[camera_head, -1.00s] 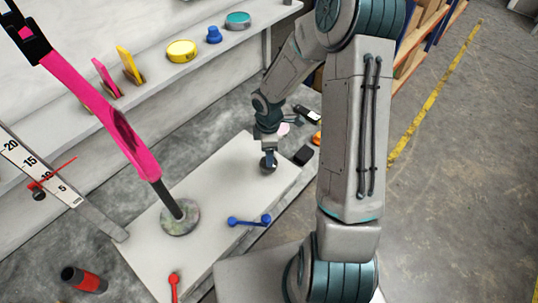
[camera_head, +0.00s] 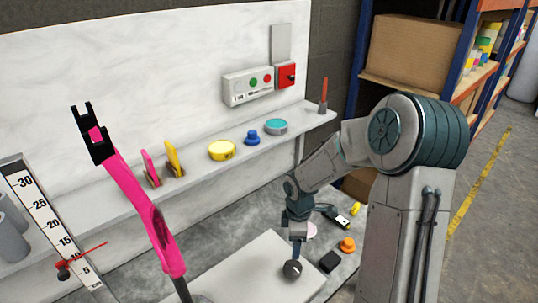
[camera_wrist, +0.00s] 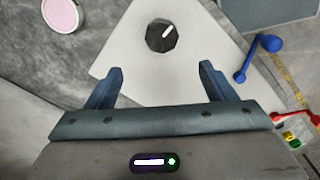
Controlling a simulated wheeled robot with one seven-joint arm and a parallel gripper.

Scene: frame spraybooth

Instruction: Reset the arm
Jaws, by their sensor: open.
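My arm reaches down over the right part of the workbench in the head view. My gripper (camera_wrist: 160,85) is open, with its two fingers spread and nothing between them in the wrist view. A black knob with a white mark (camera_wrist: 162,35) sits on the pale board (camera_wrist: 120,52) just beyond the fingertips. The knob also shows in the head view (camera_head: 292,269), right below my gripper. I cannot tell from the head view how far the fingers are above it.
A pink frame (camera_head: 140,200) stands upright on the left. A shelf (camera_head: 200,168) holds a yellow tin (camera_head: 222,150) and a teal tin (camera_head: 276,126). A blue double-ended lever (camera_wrist: 258,58) lies right in the wrist view. An orange knob (camera_head: 347,244) and a black block (camera_head: 329,261) lie near the arm.

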